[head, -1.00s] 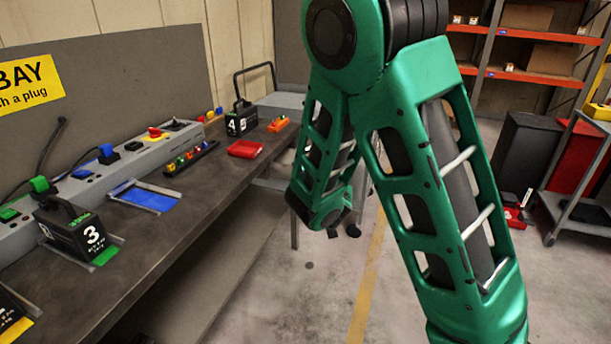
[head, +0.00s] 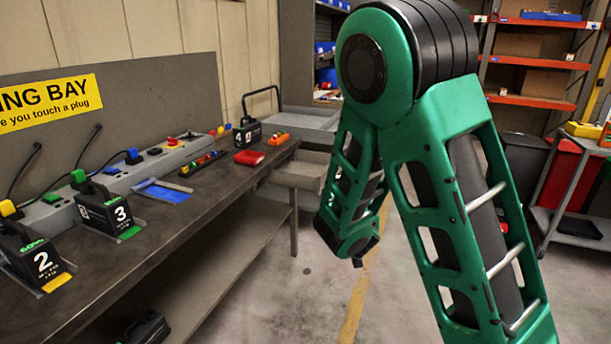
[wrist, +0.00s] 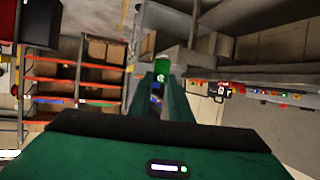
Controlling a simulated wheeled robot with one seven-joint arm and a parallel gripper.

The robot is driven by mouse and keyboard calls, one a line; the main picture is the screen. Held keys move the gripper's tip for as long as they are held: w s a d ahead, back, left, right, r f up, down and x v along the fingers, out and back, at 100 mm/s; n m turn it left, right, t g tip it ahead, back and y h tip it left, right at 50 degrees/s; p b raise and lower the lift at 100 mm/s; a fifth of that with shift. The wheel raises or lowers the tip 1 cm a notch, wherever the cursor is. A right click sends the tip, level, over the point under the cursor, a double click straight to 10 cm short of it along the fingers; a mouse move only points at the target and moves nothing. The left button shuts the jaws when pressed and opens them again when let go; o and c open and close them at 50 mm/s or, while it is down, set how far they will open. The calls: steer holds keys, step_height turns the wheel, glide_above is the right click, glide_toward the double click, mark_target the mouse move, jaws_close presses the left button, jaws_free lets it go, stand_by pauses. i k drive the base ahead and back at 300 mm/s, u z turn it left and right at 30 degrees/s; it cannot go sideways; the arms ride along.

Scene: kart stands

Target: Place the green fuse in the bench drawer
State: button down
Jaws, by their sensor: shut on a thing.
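In the wrist view my gripper (wrist: 163,72) is shut on a small green fuse (wrist: 149,73), which shows at the fingertips. In the head view the green arm covers the middle and right, and I cannot make out the gripper or the fuse there. A grey box-like drawer (head: 300,174) sticks out at the far end of the workbench, left of the arm's lower joint. Its inside is not clearly visible. The gripper's distance from it is hard to tell.
Orange shelves (head: 530,101) stand at the back right. The floor beside the bench is clear.

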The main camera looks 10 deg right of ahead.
mark_target(307, 171)
steer(key=z, duration=0.45)
steer(key=i, duration=0.8)
steer(key=z, duration=0.7)
steer(key=i, duration=0.95)
steer(key=u, duration=0.55)
steer(key=i, duration=1.1)
steer(key=u, duration=0.7)
